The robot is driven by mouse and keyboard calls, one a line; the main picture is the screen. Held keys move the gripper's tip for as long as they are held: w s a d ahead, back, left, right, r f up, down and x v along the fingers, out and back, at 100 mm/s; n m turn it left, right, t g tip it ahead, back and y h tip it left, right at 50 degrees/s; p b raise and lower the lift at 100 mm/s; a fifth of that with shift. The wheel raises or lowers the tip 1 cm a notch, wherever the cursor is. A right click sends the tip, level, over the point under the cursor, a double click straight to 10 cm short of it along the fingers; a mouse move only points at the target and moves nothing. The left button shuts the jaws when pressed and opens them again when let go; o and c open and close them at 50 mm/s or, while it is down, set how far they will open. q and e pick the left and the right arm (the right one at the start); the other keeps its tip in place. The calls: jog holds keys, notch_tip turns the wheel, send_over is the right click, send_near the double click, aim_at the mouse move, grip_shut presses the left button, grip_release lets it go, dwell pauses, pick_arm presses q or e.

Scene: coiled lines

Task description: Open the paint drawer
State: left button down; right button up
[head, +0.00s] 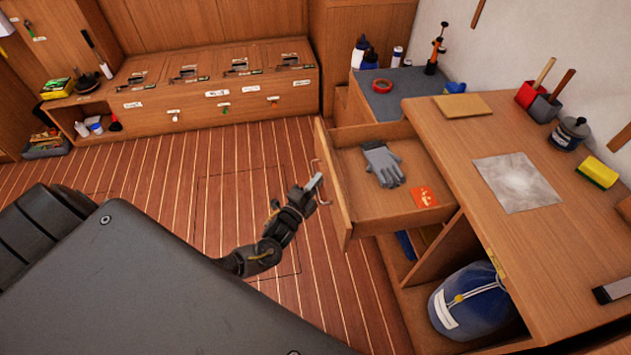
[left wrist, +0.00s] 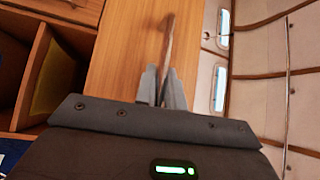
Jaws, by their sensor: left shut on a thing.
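The paint drawer (head: 395,207) is pulled out from the wooden workbench on the right in the head view. A grey pair of gloves (head: 382,164) and an orange packet (head: 424,197) lie inside it. My left gripper (head: 316,182) is at the drawer front, shut on the drawer's handle (head: 322,192). In the left wrist view the gripper fingers (left wrist: 163,88) close on the thin handle (left wrist: 168,45) in front of the wooden drawer face (left wrist: 130,45). My right gripper does not show in either view.
The workbench top (head: 455,142) holds a sandpaper sheet (head: 516,182), a yellow sponge (head: 597,172) and pots with tools. A blue bag (head: 470,302) sits in the open shelf below. Low wooden lockers (head: 215,108) stand at the back. The striped floor (head: 150,170) left of the drawer is clear.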

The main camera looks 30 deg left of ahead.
pick_arm(q)
jog(key=c, duration=1.8)
grip_release()
jog(key=shift+o, duration=0.2)
jog(key=s+f+b, duration=0.1)
jog(key=s, duration=0.9)
jog(key=shift+s+a+f, duration=0.25)
jog(key=shift+s+a, duration=0.1)
jog(key=shift+s, duration=0.05)
